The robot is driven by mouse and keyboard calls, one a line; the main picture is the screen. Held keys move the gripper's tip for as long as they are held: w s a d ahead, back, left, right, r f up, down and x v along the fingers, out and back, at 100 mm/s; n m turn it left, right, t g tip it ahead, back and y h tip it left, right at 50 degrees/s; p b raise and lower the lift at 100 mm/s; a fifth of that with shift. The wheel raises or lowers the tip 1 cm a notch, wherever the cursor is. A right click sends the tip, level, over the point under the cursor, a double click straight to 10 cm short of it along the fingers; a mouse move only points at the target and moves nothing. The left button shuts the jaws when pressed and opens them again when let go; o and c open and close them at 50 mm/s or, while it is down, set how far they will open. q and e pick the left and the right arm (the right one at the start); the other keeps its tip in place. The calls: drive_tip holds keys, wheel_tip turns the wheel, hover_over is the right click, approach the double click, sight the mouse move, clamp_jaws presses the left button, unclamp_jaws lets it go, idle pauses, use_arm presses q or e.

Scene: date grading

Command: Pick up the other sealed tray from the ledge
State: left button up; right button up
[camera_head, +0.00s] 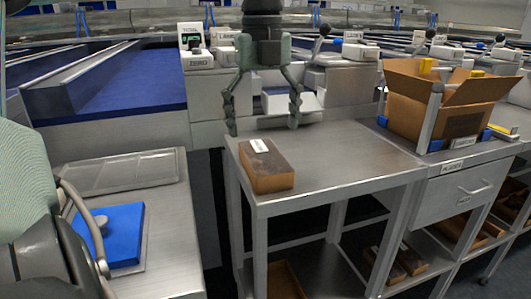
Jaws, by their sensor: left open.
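A brown sealed tray (270,182) with a white label on top lies near the left front edge of the steel table (345,160). My left gripper (262,122) hangs pointing down at the top centre, over the back of this table, with its two fingers spread wide. It is open and holds nothing; the tray is apart from it, lower in the picture. No second sealed tray shows on this table top. My right gripper is not in view.
An open cardboard carton (403,108) stands in a frame at the right, above a drawer unit (464,193). Brown trays (408,262) lie on the lower shelf. A blue block (118,232) sits on the left bench. Scales line the back. The table's middle is bare.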

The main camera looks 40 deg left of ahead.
sight(264, 154)
use_arm(q)
drive_tip(key=shift+a+f, duration=0.1)
drive_tip(key=shift+f, duration=0.05)
drive_tip(key=f, duration=0.7)
drive_tip(key=shift+w+a+f, duration=0.1)
drive_tip(key=shift+w, duration=0.15)
